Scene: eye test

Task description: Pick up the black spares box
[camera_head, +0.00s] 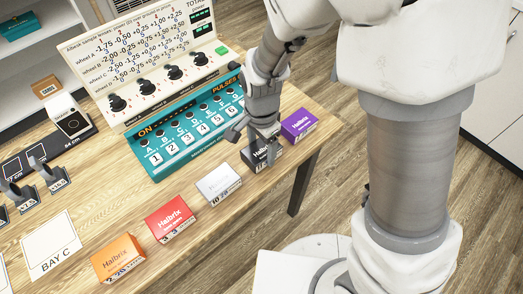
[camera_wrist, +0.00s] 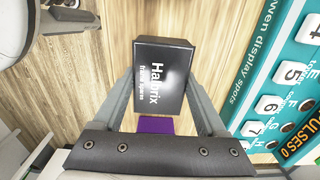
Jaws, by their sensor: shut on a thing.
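The black spares box (camera_head: 262,155) stands at the table's right front part in the head view, partly hidden by my gripper (camera_head: 262,134). In the wrist view the black box (camera_wrist: 163,75), with white "Halbrix" lettering, sits between the two fingers of my gripper (camera_wrist: 163,90). The fingers are shut on its sides. I cannot tell whether the box is touching the table or slightly above it.
A purple box (camera_head: 299,124) is close to the right of the black box, and a white box (camera_head: 218,184) is to its left. A red box (camera_head: 170,218) and an orange box (camera_head: 119,259) follow further left. A teal button panel (camera_head: 185,160) stands close behind.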

